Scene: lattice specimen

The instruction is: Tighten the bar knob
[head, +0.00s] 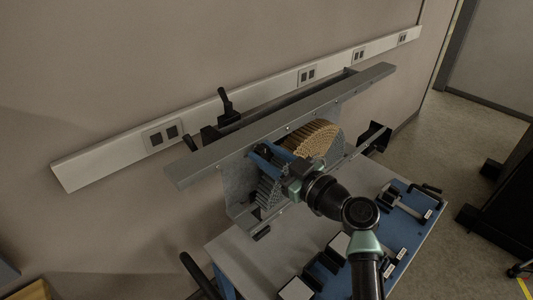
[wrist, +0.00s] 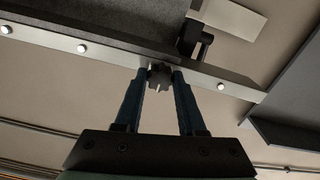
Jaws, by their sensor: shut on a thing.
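In the wrist view the bar knob (wrist: 159,77) is a small dark lobed knob on the underside of a light metal bar (wrist: 110,54). My gripper (wrist: 160,84) has its two dark blue fingers on either side of the knob, shut on it at the fingertips. In the head view my gripper (head: 268,160) reaches in under the long grey beam (head: 280,125), beside the lattice specimen (head: 316,139), a tan honeycomb-like block. The knob is hidden there behind the beam and my arm.
A grey bench (head: 228,248) carries the rig. A blue mat with tools (head: 405,211) lies at its right. Black clamp handles (head: 225,102) stand behind the beam. A white socket rail (head: 95,168) runs along the wall. Open floor shows at the right.

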